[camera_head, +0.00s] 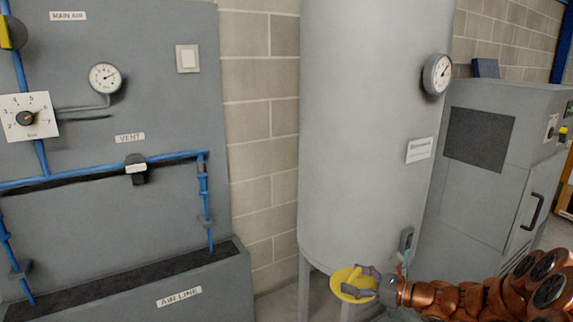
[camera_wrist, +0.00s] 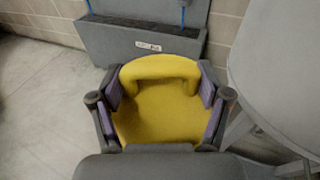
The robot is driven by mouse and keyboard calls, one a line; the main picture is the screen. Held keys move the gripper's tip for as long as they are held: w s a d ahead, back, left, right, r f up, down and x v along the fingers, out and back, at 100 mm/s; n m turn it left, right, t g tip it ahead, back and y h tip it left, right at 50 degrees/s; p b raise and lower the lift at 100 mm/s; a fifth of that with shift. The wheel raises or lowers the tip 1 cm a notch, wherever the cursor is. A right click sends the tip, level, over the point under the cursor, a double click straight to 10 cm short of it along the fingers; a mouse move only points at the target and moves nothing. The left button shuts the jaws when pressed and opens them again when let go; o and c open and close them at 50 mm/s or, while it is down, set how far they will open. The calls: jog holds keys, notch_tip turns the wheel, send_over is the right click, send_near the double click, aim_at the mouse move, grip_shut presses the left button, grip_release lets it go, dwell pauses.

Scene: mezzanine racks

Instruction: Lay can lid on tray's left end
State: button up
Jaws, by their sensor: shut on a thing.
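The yellow can lid (camera_head: 343,276) is held in my gripper (camera_head: 358,286) at the lower middle of the head view, in front of the foot of the grey tank. In the wrist view the lid (camera_wrist: 160,120) fills the space between the purple-padded fingers of my gripper (camera_wrist: 163,100), one on each side. It has a raised yellow part along its far edge. My gripper is shut on the lid and holds it up off the floor. I cannot make out a tray for certain in either view.
A grey box labelled AIR LINE (camera_head: 180,296) juts out below the panel with blue pipes and gauges. It also shows in the wrist view (camera_wrist: 150,46). The grey tank (camera_head: 365,140) stands on legs beside a grey cabinet (camera_head: 480,200). Open floor (camera_wrist: 40,90) lies at left.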

aim_at(356, 273)
notch_tip(356, 273, up, 8)
jog(key=p, duration=0.9)
jog(key=shift+f, duration=0.15)
jog(key=shift+s, duration=0.1)
